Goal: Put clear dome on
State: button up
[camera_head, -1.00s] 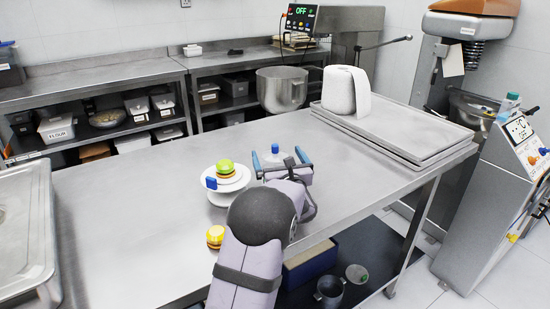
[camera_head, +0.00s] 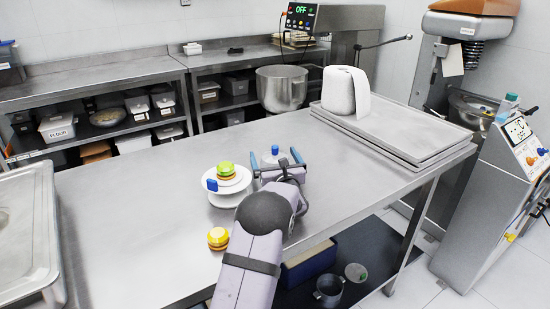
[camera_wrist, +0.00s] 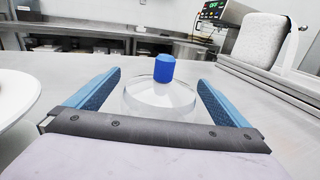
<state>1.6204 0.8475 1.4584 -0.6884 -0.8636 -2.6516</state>
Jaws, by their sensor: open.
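The clear dome (camera_wrist: 160,98) has a blue knob on top and sits upright on the steel table between my open fingers in the wrist view. It also shows in the head view (camera_head: 273,156), partly hidden by my gripper. My gripper (camera_head: 276,158) is open, low over the table, with one blue finger on each side of the dome; I cannot tell whether they touch it. A white cake stand (camera_head: 228,188) stands just left of my gripper. On it are a small burger-like item with a green top (camera_head: 226,170) and a blue piece (camera_head: 212,185).
A yellow-topped burger-like item (camera_head: 217,238) lies on the table left of my arm. A paper roll (camera_head: 340,92) stands on stacked trays (camera_head: 400,135) at the right. A large metal pan (camera_head: 30,235) is at the far left. The table's middle left is clear.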

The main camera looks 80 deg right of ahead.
jog(key=shift+x, duration=1.1)
jog(key=shift+c, duration=0.3)
jog(key=c, duration=1)
jog(key=shift+r, duration=0.15)
jog(key=shift+c, duration=0.2)
notch_tip(320, 180, up, 18)
